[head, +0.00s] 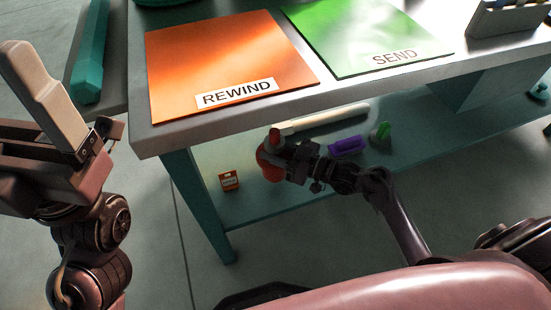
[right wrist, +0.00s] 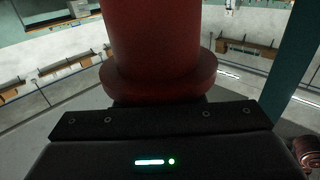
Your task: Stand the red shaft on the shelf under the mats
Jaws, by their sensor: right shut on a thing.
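The red shaft (head: 271,172) is in my right gripper (head: 279,153), over the left part of the teal shelf (head: 281,202) under the mats. In the right wrist view the shaft (right wrist: 152,40) looks roughly upright, with a wider collar just above the gripper. Its lower end is hidden, and I cannot tell whether it touches the shelf. The orange REWIND mat (head: 215,55) and green SEND mat (head: 360,35) lie on the tabletop above. My left gripper (head: 38,80) is raised at the left, away from the shaft; its pale fingers overlap, so its opening is unclear.
On the shelf are a small orange box (head: 229,181), a cream rod (head: 325,118), a purple item (head: 347,145) and a green-and-grey item (head: 381,133). The tabletop edge (head: 240,112) overhangs the shelf. A table leg (head: 200,205) stands left. A teal bar (head: 91,55) lies further left.

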